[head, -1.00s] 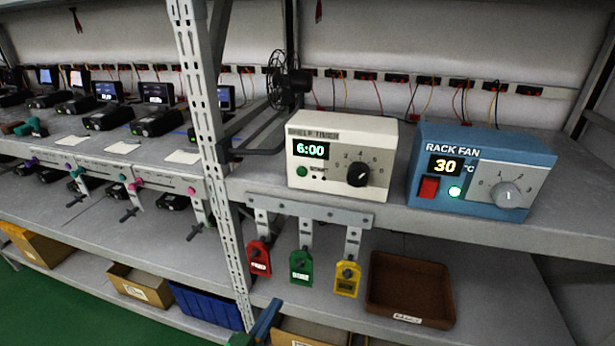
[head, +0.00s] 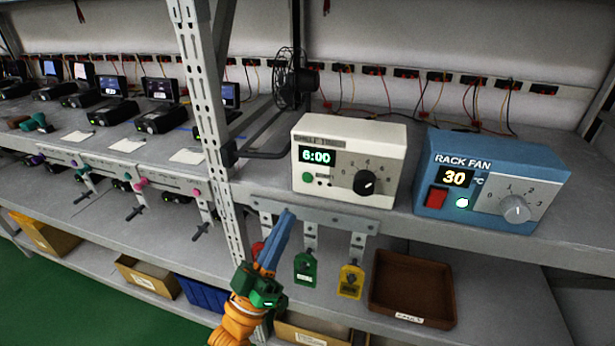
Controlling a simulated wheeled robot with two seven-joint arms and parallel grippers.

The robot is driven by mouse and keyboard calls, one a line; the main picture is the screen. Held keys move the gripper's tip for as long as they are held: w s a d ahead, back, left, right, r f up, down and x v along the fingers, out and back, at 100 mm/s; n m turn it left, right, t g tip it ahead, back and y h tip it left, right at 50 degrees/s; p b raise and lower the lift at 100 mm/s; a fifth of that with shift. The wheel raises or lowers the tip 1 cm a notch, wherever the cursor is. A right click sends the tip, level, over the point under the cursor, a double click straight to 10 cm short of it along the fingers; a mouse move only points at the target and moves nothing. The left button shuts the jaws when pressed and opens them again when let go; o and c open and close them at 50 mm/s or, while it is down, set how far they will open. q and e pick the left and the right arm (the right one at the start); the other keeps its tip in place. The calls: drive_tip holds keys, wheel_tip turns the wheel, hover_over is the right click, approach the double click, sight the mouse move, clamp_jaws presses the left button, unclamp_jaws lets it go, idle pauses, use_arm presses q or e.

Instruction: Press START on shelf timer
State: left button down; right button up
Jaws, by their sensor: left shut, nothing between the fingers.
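The shelf timer (head: 348,160) is a cream box on the upper shelf, in the middle of the head view. Its display (head: 317,157) reads 6:00 in green. A round green START button (head: 307,177) sits below the display at the left, and a black dial (head: 365,183) is at the right. My left gripper (head: 287,214) is shut and empty, with blue fingers pointing up. In the picture its tips are below and left of the timer, in front of the shelf edge, apart from the button. My right gripper is not in view.
The blue rack fan box (head: 478,178) stands right of the timer, showing 30. Red, green (head: 306,268) and yellow (head: 351,280) tags hang below the shelf edge; my gripper partly hides the red one. A brown tray (head: 413,287) sits on the lower shelf. A perforated post (head: 203,110) rises left of the timer.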

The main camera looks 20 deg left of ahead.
sight(307, 178)
use_arm(q)
drive_tip(key=shift+w, duration=0.15)
drive_tip(key=w+b, duration=0.5)
drive_tip(key=w, duration=0.3)
drive_tip(key=shift+w+d+b, duration=0.15)
drive_tip(key=shift+w+b, duration=0.15)
drive_tip(key=shift+b, duration=0.1)
idle(1.5)
drive_tip(key=shift+w+b, duration=0.45)
